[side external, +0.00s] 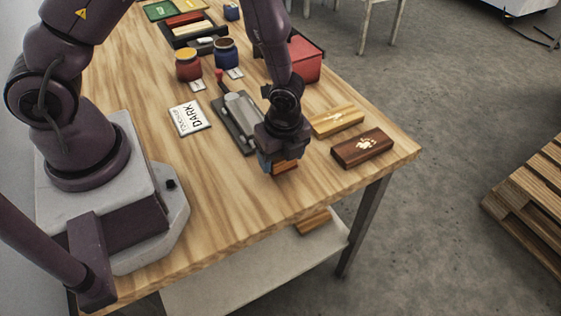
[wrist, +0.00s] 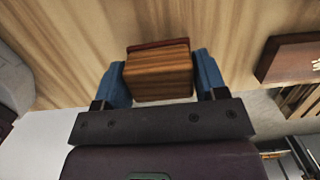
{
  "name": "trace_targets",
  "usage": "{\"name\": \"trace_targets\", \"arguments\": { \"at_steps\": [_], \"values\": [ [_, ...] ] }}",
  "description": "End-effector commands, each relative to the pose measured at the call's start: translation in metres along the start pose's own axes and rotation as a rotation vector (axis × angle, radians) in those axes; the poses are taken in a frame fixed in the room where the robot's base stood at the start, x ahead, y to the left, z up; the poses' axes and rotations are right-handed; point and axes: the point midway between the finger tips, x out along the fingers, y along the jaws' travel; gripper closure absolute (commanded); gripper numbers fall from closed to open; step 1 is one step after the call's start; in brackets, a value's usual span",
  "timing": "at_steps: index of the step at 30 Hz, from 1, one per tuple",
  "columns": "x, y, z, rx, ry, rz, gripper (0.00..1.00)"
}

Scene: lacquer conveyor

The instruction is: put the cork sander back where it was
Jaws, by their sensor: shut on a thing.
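The cork sander (side external: 285,167) appears to be the orange-brown block with a dark red layer along one side. In the wrist view the block (wrist: 158,75) sits between the two blue fingers of my gripper (wrist: 160,82). My gripper (side external: 278,162) is shut on it, near the front part of the wooden table. I cannot tell whether the block touches the tabletop. The fingers hide its sides.
A grey tray with a grey tool (side external: 241,117) lies just behind my gripper. A yellow box (side external: 338,121) and a dark brown box (side external: 362,148) lie to the right. A card marked DARK (side external: 190,118), two jars (side external: 188,66) and a red bin (side external: 308,63) stand farther back.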

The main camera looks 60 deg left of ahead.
Motion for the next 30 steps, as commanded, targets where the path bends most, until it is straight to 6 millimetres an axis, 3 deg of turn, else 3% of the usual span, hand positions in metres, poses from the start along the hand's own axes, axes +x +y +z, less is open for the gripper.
{"name": "trace_targets", "arguments": {
  "at_steps": [5, 17, 18, 20, 30],
  "values": [
    [0.022, 0.0, -0.003, 0.0, 0.0, 0.002, 0.57],
    [0.027, 0.0, -0.003, -0.002, 0.0, 0.0, 0.57],
    [0.026, 0.0, -0.003, -0.002, 0.001, 0.0, 0.25],
    [0.026, 0.0, -0.003, -0.002, 0.001, 0.0, 0.12],
    [0.023, 0.0, -0.003, -0.003, 0.001, -0.001, 0.09]
  ]
}}
